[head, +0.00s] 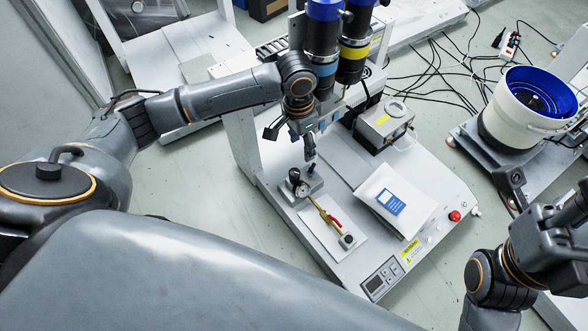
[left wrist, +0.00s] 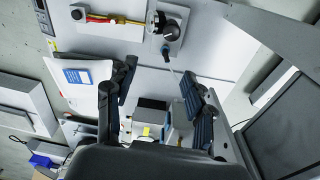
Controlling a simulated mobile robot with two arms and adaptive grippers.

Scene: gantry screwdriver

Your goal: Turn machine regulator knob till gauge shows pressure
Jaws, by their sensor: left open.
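The machine regulator (head: 300,186) stands on a light plate on the left part of the machine bed, with a small round gauge (head: 302,190) on its front. The needle is too small to read. A blue knob-like part (head: 311,169) shows at the regulator's top. My left gripper (head: 309,152) points down just above it. In the left wrist view the regulator (left wrist: 170,28) lies beyond the spread fingers of my left gripper (left wrist: 155,85), with nothing between them. My right arm is at the right edge; its fingers cannot be made out.
A yellow-brass valve with red handle (head: 328,214) sits in front of the regulator. A white pad with a blue label (head: 393,200), a metal box (head: 384,122) and a red button (head: 454,216) are to the right.

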